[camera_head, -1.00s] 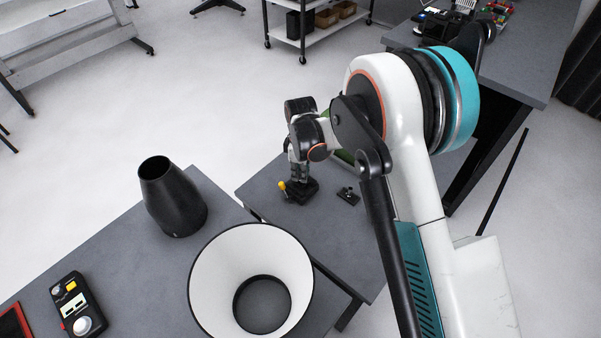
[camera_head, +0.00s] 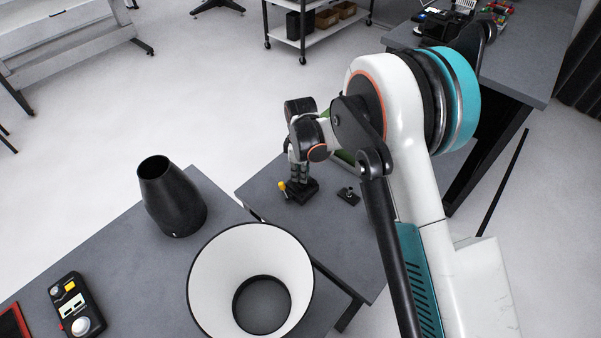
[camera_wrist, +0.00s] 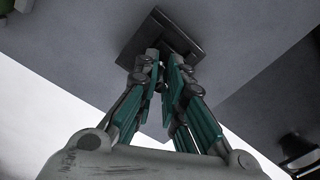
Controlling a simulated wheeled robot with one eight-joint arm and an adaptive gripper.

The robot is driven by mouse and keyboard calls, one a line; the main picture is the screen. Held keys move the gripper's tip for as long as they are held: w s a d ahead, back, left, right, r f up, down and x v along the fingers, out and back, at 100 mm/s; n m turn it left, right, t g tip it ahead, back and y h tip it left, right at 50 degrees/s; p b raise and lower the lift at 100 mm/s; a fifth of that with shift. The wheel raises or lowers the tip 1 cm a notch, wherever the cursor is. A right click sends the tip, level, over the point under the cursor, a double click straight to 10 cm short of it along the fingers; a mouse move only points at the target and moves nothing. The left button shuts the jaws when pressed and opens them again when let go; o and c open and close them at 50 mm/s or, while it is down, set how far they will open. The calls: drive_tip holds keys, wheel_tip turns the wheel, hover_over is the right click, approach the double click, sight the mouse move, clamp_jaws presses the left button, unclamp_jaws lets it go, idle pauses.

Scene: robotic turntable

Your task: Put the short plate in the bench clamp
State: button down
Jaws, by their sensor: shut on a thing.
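The bench clamp, a dark block with a yellow-tipped handle (camera_head: 282,186), stands on the grey bench in the head view. My gripper (camera_head: 299,182) points down right over it. In the wrist view the clamp (camera_wrist: 150,28) is a dark block beyond the fingers. There my gripper (camera_wrist: 163,58) has its fingertips close together at the block's near side. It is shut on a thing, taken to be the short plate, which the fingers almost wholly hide. I cannot tell whether the plate sits inside the clamp's jaws.
A small dark fixture (camera_head: 348,196) stands on the same bench, right of the clamp. On the nearer table are a black tapered cylinder (camera_head: 172,200), a large white cone (camera_head: 215,270) and a button box (camera_head: 76,305). A shelf cart (camera_head: 335,37) stands at the back.

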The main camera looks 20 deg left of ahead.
drive_tip(key=shift+f+b, duration=0.4)
drive_tip(key=shift+f, duration=0.5)
drive_tip(key=c, duration=1.6)
unclamp_jaws()
wheel_tip(320, 180, up, 12)
drive_tip(key=shift+w, duration=0.1)
